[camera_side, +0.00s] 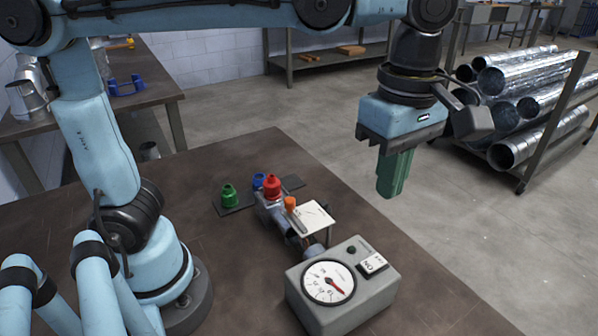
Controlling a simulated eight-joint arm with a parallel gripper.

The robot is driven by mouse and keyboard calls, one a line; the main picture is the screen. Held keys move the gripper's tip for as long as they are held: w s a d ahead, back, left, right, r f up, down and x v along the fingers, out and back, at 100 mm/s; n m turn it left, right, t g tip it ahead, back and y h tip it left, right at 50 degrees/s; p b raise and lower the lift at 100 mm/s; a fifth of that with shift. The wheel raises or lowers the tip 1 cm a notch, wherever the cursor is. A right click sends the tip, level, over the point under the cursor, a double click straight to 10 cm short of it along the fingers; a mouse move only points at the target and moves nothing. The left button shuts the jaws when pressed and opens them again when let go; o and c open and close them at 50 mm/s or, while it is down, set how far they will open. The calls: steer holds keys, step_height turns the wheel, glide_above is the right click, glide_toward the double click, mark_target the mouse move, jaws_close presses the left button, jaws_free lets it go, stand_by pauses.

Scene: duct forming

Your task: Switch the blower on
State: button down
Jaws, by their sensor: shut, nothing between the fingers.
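A grey box (340,311) with a round white dial (328,283) stands on the near part of the dark table. The dial has a red needle pointing to the lower right. A small dark knob (351,250) and a white switch plate (372,264) with dark lettering that looks like "ON" sit on its top right. The position of the switch is too small to tell. My gripper (388,193), with green fingers, is shut and empty. It points down, higher in the picture than the box and apart from it.
Behind the box are a white plate (313,217), an orange-topped piece (290,203) and a grey pipe fitting. Red (272,187), blue (259,180) and green (229,197) pieces stand farther back. The table's right edge is clear. A rack of silver ducts (520,80) stands at right.

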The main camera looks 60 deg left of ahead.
mark_target(366, 266)
steer(key=shift+s+r, duration=0.1)
steer(key=shift+r, duration=0.05)
steer(key=shift+s, duration=0.45)
step_height(366, 266, down, 14)
steer(key=shift+r, duration=0.1)
steer(key=shift+f, duration=0.2)
stand_by(0.7)
